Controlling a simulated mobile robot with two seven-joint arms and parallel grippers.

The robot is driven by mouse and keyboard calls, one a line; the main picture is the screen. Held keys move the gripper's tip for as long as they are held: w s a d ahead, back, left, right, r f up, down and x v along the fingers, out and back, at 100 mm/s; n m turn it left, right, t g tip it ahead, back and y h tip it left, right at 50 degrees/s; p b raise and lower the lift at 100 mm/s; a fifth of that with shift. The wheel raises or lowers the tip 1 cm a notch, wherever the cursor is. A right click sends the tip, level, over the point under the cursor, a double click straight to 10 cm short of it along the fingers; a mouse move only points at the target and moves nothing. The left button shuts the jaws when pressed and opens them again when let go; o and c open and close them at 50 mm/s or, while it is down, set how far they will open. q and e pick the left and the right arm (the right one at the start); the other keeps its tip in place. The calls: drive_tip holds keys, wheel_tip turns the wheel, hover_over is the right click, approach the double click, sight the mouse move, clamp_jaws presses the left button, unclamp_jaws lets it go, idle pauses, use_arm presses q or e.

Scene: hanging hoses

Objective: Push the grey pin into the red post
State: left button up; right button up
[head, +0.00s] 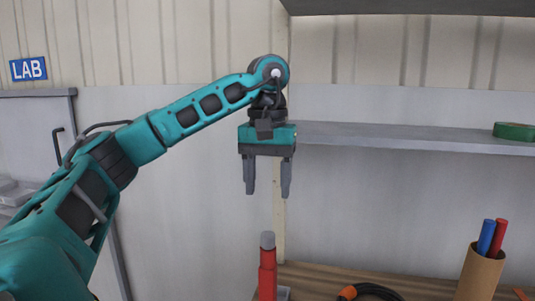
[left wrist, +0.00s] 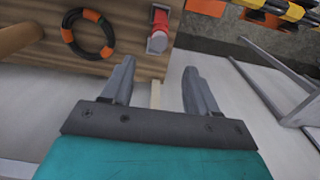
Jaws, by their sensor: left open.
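The red post (head: 267,274) stands upright at the left edge of the wooden table. The grey pin (head: 267,240) shows as a short light-grey cylinder at the top of the post; how deep it sits cannot be told. In the left wrist view the red post (left wrist: 160,17) and the grey pin (left wrist: 157,42) appear beyond the fingers, near the table edge. My left gripper (head: 267,194) points down with its fingers apart and empty. In the head view it appears above the pin, not touching it. In the left wrist view the open fingers (left wrist: 159,66) frame a gap below the pin. My right gripper is not in view.
A black hose with orange ends (head: 368,292) lies on the wooden table (head: 320,279) right of the post. A brown cup (head: 480,273) holds a blue and a red stick. A grey shelf (head: 400,137) with a green roll (head: 514,131) is behind, right of the gripper.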

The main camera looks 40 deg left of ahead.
use_arm(q)
drive_tip(key=shift+r, duration=1.1)
drive_tip(key=shift+f, duration=0.1)
